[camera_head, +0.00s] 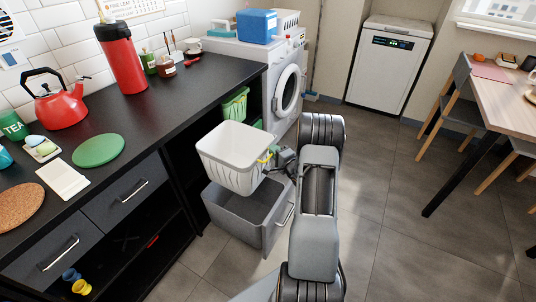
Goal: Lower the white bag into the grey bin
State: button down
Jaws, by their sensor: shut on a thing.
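The white bag (232,160), open at the top and ribbed on its sides, hangs upright above the grey bin (258,238). Its lower part overlaps the bin's opening in the picture; I cannot tell whether its base is below the rim. My gripper (271,159) is shut on the bag at its right side, near the rim, beside a yellow mark. The bin is a pulled-out box with a handle on its right face, below the counter. The bag hides part of the bin's inside.
The black counter (150,95) runs along the left, with a red kettle (62,104) and tall red flask (119,57) on it. A green basket (235,106) sits behind the bag. A washing machine (288,90) stands beyond. Open floor lies right of my arm.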

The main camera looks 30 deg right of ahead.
notch_tip(320, 180, down, 14)
jog(key=a+b, duration=0.1)
jog(key=b, duration=0.9)
jog(key=shift+w, duration=0.25)
jog(key=c, duration=1.1)
grip_release()
jog(key=shift+c, duration=0.2)
jog(key=s+p, duration=0.2)
jog(key=s, duration=1.1)
jog(key=shift+s+d+p, duration=0.35)
jog(key=shift+s+p, duration=0.05)
